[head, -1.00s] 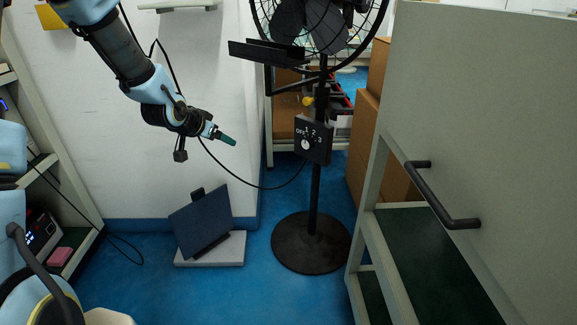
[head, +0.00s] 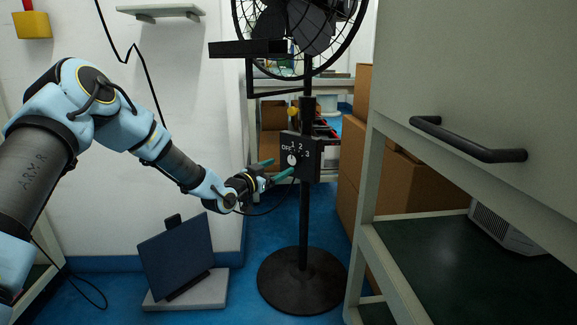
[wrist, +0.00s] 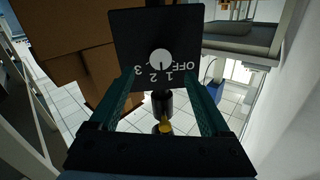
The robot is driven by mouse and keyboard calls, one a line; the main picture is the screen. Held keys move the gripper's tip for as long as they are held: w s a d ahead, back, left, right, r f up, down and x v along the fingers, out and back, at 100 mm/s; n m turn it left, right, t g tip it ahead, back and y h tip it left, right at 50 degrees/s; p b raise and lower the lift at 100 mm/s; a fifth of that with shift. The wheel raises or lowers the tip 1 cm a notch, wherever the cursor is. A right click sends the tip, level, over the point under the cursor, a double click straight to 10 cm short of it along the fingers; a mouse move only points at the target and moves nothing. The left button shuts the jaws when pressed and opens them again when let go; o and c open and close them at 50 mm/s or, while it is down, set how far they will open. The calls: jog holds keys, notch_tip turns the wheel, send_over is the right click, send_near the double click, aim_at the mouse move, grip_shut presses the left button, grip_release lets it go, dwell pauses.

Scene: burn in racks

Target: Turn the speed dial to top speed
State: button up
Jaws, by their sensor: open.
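The speed dial (head: 292,160) is a small round white knob on a black control box (head: 311,168) on the fan's pole. The box carries the marks OFF, 1, 2 and 3. In the wrist view the white dial (wrist: 160,59) and the black box (wrist: 133,29) appear upside down, ahead of my fingers. A dark line on the dial seems to point near the 1. My gripper (head: 279,170) has two green fingers, spread apart and empty, just left of the box. In the wrist view the open gripper (wrist: 165,93) straddles the dial's line, apparently short of it.
The black pedestal fan (head: 303,220) stands on a round base on the blue floor. A dark panel (head: 177,255) leans at left. A grey cabinet with a black handle (head: 468,141) is close on the right. Cardboard boxes (head: 397,193) stand behind.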

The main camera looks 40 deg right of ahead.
aim_at(292, 160)
jog(key=d, duration=0.4)
jog(key=w+d+b, duration=0.1)
jog(key=d, duration=0.1)
jog(key=shift+d, duration=0.25)
grip_shut()
dwell(0.4)
